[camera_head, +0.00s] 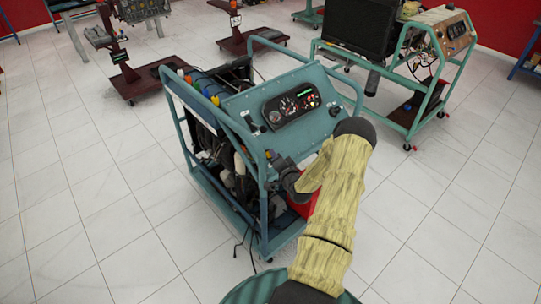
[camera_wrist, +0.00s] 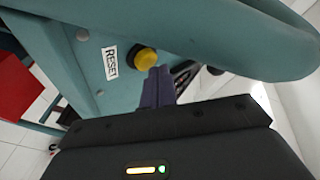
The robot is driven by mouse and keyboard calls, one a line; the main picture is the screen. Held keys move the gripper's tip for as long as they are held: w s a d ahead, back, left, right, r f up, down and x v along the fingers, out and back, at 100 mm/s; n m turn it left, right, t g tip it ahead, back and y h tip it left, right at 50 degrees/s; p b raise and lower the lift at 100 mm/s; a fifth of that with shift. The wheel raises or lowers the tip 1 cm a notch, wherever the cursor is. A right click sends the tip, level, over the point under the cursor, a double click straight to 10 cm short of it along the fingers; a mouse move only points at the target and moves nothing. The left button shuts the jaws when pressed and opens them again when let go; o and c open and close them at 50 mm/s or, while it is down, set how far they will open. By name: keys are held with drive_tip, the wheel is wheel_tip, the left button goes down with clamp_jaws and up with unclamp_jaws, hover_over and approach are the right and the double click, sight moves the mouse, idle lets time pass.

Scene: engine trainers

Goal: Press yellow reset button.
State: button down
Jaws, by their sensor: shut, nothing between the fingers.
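The yellow reset button (camera_wrist: 146,59) shows in the wrist view, round, in a black collar on a teal panel (camera_wrist: 80,45). A white label reading RESET (camera_wrist: 111,62) is just left of it. My gripper (camera_wrist: 160,72) is shut and empty. Its fingertips appear just below and right of the button, very close to it; I cannot tell whether they touch. In the head view my gripper (camera_head: 277,162) is at the near side of the teal engine trainer (camera_head: 245,103), and I cannot make out the button there.
A thick teal frame tube (camera_wrist: 235,35) runs close above and right of the fingers. A red box (camera_head: 301,205) sits low in the trainer. The gauge panel (camera_head: 291,104) is on top. Another green-framed trainer (camera_head: 423,75) stands at right.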

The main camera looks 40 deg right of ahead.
drive_tip(key=shift+w+f+b, duration=0.3)
drive_tip(key=shift+f+b, duration=0.1)
drive_tip(key=shift+b, duration=0.15)
idle(0.9)
drive_tip(key=shift+s+r+p, duration=0.5)
drive_tip(key=shift+r, duration=0.25)
drive_tip(key=shift+s+d+r+p, duration=0.1)
drive_tip(key=shift+s+r+p, duration=0.25)
drive_tip(key=shift+r, duration=0.1)
drive_tip(key=s+r+p, duration=0.2)
drive_tip(key=shift+s+r, duration=0.35)
drive_tip(key=shift+r, duration=0.05)
drive_tip(key=shift+d, duration=0.1)
idle(0.6)
